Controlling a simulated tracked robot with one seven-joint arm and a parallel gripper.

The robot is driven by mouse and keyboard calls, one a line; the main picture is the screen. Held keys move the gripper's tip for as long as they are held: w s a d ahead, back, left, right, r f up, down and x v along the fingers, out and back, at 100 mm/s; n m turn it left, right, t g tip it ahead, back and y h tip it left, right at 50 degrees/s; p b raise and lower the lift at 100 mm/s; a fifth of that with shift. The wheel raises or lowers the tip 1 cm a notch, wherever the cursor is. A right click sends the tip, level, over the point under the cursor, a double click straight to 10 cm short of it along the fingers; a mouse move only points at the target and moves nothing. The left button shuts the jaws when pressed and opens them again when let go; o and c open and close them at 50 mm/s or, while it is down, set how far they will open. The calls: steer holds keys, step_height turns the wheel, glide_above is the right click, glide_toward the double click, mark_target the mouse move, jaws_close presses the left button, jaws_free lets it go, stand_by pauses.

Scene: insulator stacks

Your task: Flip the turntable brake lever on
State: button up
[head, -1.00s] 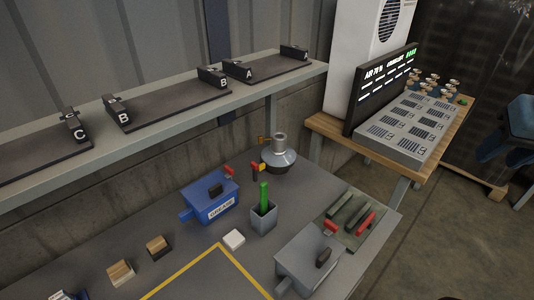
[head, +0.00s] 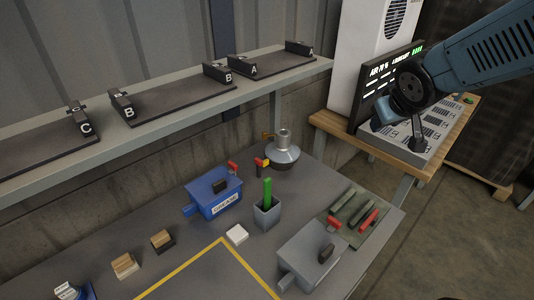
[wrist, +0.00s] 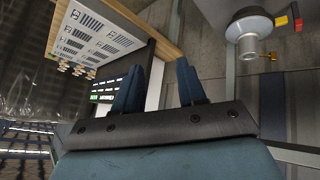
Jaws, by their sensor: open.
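No part is labelled as the turntable brake lever, so I cannot tell for certain which one it is. A small red and yellow lever (head: 262,163) stands at the back of the bench beside a silver domed part (head: 283,152); it also shows at the upper right of the wrist view (wrist: 284,20). Other red handles show on the blue grease box (head: 233,169) and by the grey box (head: 333,224). My gripper is at the upper right of the head view, its fingers partly hidden there. In the wrist view my gripper (wrist: 160,78) is open and empty, its blue fingers apart.
A shelf (head: 170,98) with lettered black holders runs above the bench. A green-handled item stands in a grey cup (head: 267,212). A wooden side table (head: 330,122) holds a screen (head: 372,100) and a grey panel. A yellow-lined area (head: 190,262) on the bench is clear.

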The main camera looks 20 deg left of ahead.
steer(key=a+f+n+g+y, duration=0.2)
steer(key=a+f+n+y, duration=0.35)
steer(key=a, duration=0.85)
steer(key=g+y, duration=0.2)
glide_toward(259, 160)
steer(key=shift+n+h, duration=0.25)
steer(key=shift+n, duration=0.1)
steer(key=shift+x, duration=4.4)
steer(key=shift+a+r, duration=0.15)
steer(key=shift+a, duration=0.05)
steer(key=shift+c, duration=0.4)
jaws_close()
